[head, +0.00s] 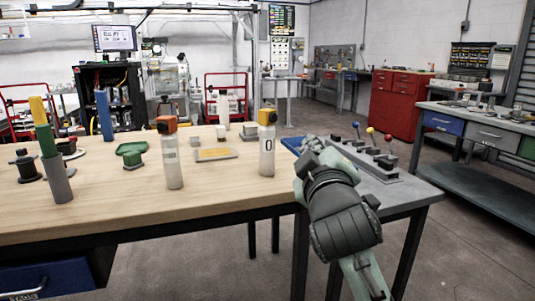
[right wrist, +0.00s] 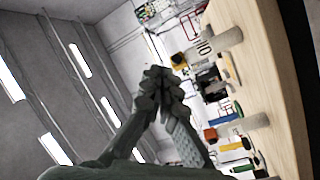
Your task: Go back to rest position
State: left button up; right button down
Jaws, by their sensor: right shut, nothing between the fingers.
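My right gripper (head: 310,158) is near the right end of the wooden table, beside the grey lever panel. Its fingers are shut and empty; the fingertips meet in the right wrist view (right wrist: 165,82). My left gripper is in neither view. The wooden table (head: 120,215) fills the left and middle of the head view. A clear bottle with a yellow cap (head: 267,150) stands upright left of my right gripper, apart from it. A bottle with an orange cap (head: 173,165) stands further left.
A panel with several ball-topped levers (head: 372,162) is on the grey table (head: 415,190), close right of my gripper. A stacked yellow, green and grey column (head: 52,150), a black spool (head: 25,167) and a green part (head: 131,150) stand on the left. Floor is clear at right.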

jog(key=s+d+f+m+g, duration=0.15)
jog(key=d+f+g, duration=0.25)
jog(key=f, duration=1.1)
jog(key=s+d+f+m+g, duration=0.1)
jog(key=d+f+m+g, duration=0.15)
jog(key=f, duration=1.25)
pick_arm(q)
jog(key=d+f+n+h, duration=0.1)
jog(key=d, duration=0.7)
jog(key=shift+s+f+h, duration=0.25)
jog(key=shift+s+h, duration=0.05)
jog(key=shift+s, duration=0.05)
pick_arm(e)
jog(key=s+d+f+m+g, duration=0.2)
jog(key=s+d+f+g, duration=0.2)
jog(key=s+f, duration=0.9)
jog(key=s+d+f+m+g+h, duration=0.1)
jog(key=s+d+f+g, duration=0.4)
jog(key=s+f, duration=0.8)
notch_tip(320, 180, down, 4)
jog(key=d+m, duration=0.1)
jog(key=d, duration=0.1)
jog(key=shift+d, duration=0.35)
